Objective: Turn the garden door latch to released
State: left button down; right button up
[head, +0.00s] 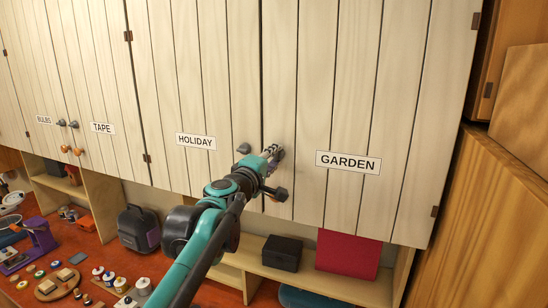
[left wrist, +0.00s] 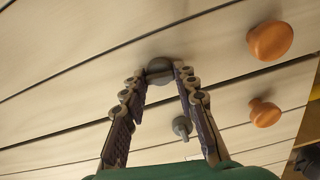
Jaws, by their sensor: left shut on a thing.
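The garden door (head: 385,120) is a pale plank cupboard door with a "GARDEN" label (head: 348,162). Its grey latch (left wrist: 159,66) sits between the fingertips of my left gripper (left wrist: 160,78) in the left wrist view. In the head view my left gripper (head: 272,152) reaches the door's left edge, and the fingers cover most of the latch. My left gripper is shut on the latch; the angle of the latch is hard to tell. My right gripper is in neither view.
The holiday door (head: 215,90) has its own grey latch (head: 243,148) just left of my gripper. Two orange knobs (left wrist: 270,41) (left wrist: 265,112) stick out near the latches. Below are a shelf with a dark box (head: 282,253) and a red panel (head: 347,254).

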pick_arm(q)
jog(key=shift+n, duration=0.8)
jog(key=c, duration=1.2)
grip_release()
jog(key=shift+o, duration=0.2)
jog(key=v, duration=1.2)
jog(key=shift+a+f, duration=0.1)
